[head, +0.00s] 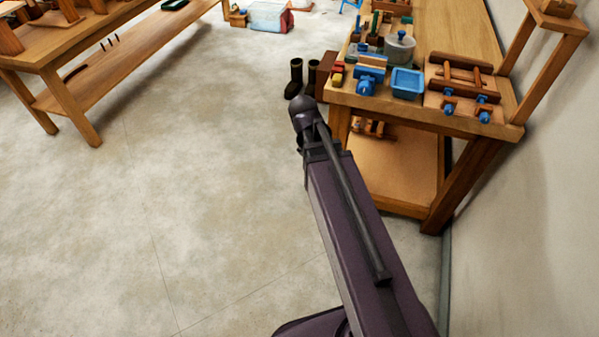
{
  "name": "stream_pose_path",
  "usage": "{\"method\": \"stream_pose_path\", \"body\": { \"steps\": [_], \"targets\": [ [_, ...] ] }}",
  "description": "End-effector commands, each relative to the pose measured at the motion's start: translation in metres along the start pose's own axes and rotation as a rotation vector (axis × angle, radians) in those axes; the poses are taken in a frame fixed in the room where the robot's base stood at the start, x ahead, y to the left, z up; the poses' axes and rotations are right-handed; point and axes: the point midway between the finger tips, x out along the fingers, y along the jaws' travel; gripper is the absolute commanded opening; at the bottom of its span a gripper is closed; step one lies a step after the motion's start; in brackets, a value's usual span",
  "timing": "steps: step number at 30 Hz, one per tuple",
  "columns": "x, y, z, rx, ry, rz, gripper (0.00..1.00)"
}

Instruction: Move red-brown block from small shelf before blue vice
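A blue vice (367,85) stands at the near left part of the wooden workbench (400,108), beside a blue tray (407,82). A small wooden shelf (548,22) rises at the upper right by the wall. A brownish block-like piece (562,6) sits on it, cut by the top edge of the view; I cannot tell if it is the red-brown block. My arm reaches up from the bottom to the left of the bench. My gripper does not show.
A wooden rack with blue clamps (463,85) and a grey-white pot (399,48) stand on the bench. Dark boots (296,78) stand on the floor at its far left. Another wooden bench (110,40) is at the upper left. The floor between is clear.

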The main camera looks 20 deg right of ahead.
Motion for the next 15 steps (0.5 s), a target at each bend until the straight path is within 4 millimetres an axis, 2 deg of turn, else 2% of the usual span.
{"method": "stream_pose_path", "body": {
  "steps": [1,6,10,15],
  "targets": [
    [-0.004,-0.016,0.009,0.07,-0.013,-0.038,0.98],
    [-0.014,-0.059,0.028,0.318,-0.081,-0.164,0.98],
    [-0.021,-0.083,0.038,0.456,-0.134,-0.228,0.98],
    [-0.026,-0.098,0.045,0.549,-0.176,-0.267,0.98]
  ]
}}
